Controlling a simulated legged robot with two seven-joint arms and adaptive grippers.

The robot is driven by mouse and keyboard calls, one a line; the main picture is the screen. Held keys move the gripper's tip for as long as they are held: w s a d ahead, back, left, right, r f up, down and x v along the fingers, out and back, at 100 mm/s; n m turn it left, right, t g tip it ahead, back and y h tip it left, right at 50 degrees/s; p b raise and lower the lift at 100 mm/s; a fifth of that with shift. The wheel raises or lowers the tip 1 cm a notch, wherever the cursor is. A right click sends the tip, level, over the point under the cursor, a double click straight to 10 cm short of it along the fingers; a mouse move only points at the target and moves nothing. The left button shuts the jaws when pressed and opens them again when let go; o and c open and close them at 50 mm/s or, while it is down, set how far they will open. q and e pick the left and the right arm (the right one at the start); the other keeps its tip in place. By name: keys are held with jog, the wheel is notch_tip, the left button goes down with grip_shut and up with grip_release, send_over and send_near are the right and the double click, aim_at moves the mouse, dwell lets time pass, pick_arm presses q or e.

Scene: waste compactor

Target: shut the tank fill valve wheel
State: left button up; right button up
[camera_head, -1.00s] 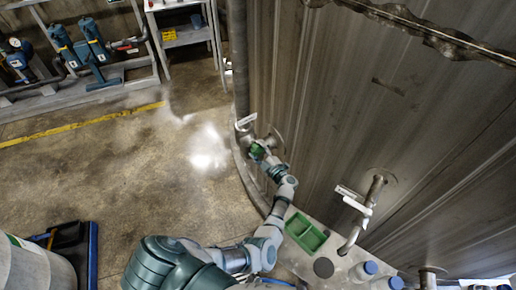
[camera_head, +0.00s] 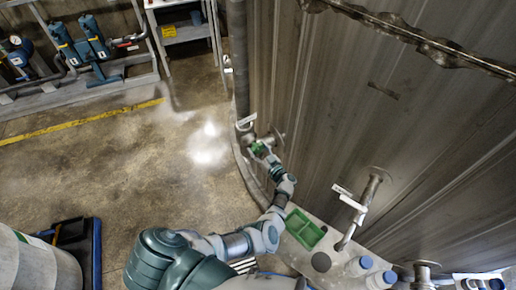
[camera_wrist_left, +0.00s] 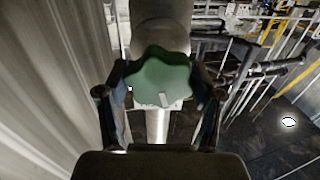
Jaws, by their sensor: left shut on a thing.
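The fingers are too small there to make out. My right gripper is not in view.
The ribbed metal tank (camera_head: 400,110) fills the right side. A green divided tray (camera_head: 304,230) and white bottles with blue caps (camera_head: 360,266) stand on a ledge by my arm. Another pipe with a white label (camera_head: 367,200) juts from the tank. The floor at left is open.

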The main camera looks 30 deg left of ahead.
pick_arm(q)
jog(key=shift+m, duration=1.3)
jog(key=shift+m+p, duration=0.3)
jog(key=o, duration=1.1)
jog(key=shift+w+f, duration=0.1)
jog(key=shift+w, duration=0.05)
jog(key=shift+o, duration=0.2)
